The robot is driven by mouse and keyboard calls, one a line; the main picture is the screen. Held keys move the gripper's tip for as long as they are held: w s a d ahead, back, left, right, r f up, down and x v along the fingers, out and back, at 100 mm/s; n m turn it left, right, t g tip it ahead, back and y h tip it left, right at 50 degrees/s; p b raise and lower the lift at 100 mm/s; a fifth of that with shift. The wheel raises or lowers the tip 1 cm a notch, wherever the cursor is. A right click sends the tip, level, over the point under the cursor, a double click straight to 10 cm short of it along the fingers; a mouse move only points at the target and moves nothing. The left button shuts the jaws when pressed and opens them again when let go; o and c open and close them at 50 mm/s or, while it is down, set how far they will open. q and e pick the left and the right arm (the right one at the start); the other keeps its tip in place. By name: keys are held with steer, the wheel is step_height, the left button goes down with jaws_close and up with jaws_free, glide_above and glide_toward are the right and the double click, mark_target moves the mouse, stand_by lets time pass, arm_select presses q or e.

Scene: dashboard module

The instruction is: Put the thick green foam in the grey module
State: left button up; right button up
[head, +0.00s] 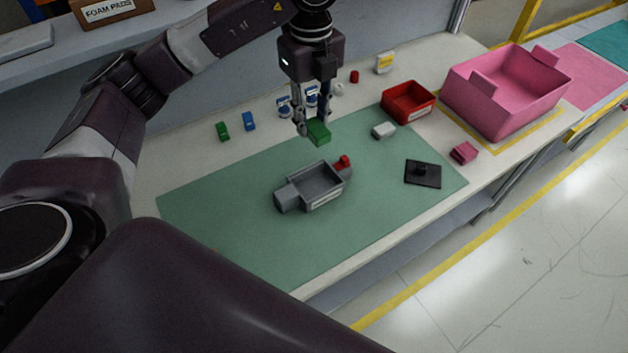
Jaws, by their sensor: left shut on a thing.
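My left gripper (314,125) points down over the back of the green mat and is shut on a green foam block (318,133). The block is held between the fingertips, apparently a little above the mat, behind the module. The grey module (316,187) is an open box lying on the middle of the mat, with a grey part at its left and a red part at its right end. Its visible inside looks empty. Another green foam block (222,131), looking thinner, stands at the back left of the table. My right gripper is not in view.
A blue block (249,121) stands beside the other green one. A red bin (408,102), white part (384,130), black plate (423,173), small pink block (464,152) and large pink crate (503,98) are to the right. The mat's (225,235) front left is clear.

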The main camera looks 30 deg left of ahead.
arm_select(q)
steer(key=p, duration=0.4)
glide_toward(312, 184)
step_height(312, 184, down, 5)
steer(key=shift+s+f, duration=0.1)
steer(key=shift+f, duration=0.5)
steer(key=shift+f, duration=0.1)
steer(key=shift+o, duration=1.4)
steer(key=shift+f+b, duration=0.1)
steer(key=shift+b, duration=0.2)
steer(key=o, duration=0.5)
steer(key=shift+c, duration=0.2)
